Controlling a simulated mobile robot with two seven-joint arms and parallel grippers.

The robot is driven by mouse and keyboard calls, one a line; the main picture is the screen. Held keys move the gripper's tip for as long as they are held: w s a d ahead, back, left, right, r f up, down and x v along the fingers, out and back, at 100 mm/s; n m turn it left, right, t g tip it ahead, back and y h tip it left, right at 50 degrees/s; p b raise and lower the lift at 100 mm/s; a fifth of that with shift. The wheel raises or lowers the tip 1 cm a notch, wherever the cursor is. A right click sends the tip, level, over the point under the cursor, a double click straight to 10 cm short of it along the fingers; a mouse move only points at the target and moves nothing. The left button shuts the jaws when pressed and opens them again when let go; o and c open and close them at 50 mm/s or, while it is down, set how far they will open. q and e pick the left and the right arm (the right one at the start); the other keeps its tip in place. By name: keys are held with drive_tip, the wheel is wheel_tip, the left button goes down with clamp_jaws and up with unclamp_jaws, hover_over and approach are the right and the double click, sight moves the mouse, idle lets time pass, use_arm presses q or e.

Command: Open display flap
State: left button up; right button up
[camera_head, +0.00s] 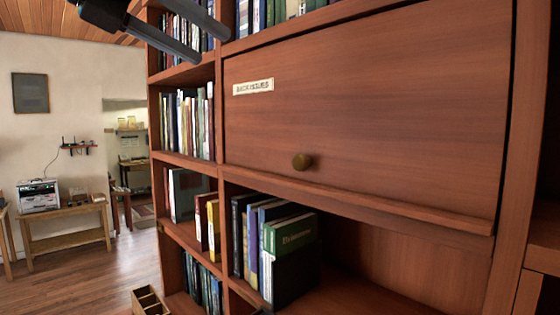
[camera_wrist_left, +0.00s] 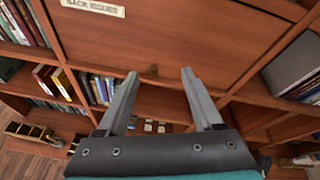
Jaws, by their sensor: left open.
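The display flap (camera_head: 375,110) is a wide reddish-brown wooden panel, shut flat across its shelf bay. My left gripper (camera_head: 213,48) is open and empty at the top left of the head view, apart from the knob. In the left wrist view the flap (camera_wrist_left: 170,35) fills the upper middle, and the small knob (camera_wrist_left: 151,71) appears between the spread fingertips (camera_wrist_left: 160,71), beyond them.
A wooden ledge (camera_head: 370,203) runs below the flap. Books (camera_head: 285,250) stand in the open bay beneath, and more books (camera_head: 188,122) fill the shelves at left. A side table (camera_head: 65,222) stands by the far wall.

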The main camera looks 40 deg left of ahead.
use_arm(q)
drive_tip(key=f, duration=0.2)
drive_tip(key=t+b, duration=0.1)
drive_tip(key=b, duration=0.5)
approach(297, 161)
drive_tip(key=w, duration=0.3)
drive_tip(key=shift+w+d+f, duration=0.25)
drive_tip(key=shift+w+f, duration=0.2)
drive_tip(key=shift+f, duration=0.2)
drive_tip(key=shift+w+f+t+b, duration=0.2)
drive_tip(key=shift+w+t+b, duration=0.15)
drive_tip(key=shift+w+t, duration=0.2)
